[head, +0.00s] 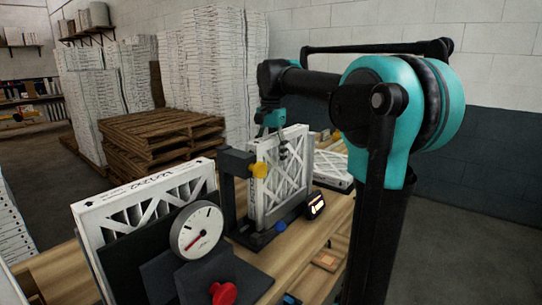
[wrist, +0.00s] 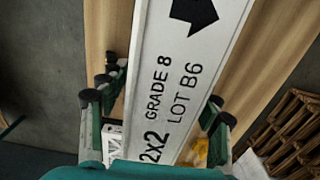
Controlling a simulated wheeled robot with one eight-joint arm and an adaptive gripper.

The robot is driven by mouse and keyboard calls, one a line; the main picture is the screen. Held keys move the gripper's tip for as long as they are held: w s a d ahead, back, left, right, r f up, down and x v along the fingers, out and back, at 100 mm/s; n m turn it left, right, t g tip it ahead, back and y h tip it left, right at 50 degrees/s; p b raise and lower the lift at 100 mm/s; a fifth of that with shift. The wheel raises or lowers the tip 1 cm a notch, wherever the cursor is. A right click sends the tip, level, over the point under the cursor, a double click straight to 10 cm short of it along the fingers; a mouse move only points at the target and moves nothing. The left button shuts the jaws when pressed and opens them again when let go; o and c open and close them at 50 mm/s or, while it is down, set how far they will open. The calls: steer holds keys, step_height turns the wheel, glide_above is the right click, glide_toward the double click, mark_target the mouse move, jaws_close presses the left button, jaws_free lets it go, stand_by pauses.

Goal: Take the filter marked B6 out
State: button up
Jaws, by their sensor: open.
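The white boxed filter (head: 281,178) with a lattice face stands upright in a black clamp stand (head: 232,190) with a yellow knob (head: 259,170) in the head view. In the wrist view the top edge of this filter (wrist: 185,75) reads "GRADE 8 LOT B6" with a black arrow. My gripper (head: 273,138) is over the filter's top edge. In the wrist view my gripper (wrist: 157,105) is open, with fingers on both sides of the filter and gaps visible beside it. The far finger is mostly hidden in the head view.
Another filter (head: 150,196) stands front left behind a round dial gauge (head: 196,231) and a red knob (head: 223,293). A further filter (head: 333,168) lies flat behind on the wooden bench (head: 335,228). A small lit display (head: 316,205) sits beside the stand. Pallets (head: 158,135) stand beyond.

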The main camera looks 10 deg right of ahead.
steer(key=shift+c, duration=0.5)
steer(key=c, duration=1.2)
steer(key=shift+c, duration=0.2)
steer(key=shift+s+a+r, duration=0.1)
steer(key=shift+s+a, duration=0.1)
steer(key=o, duration=0.9)
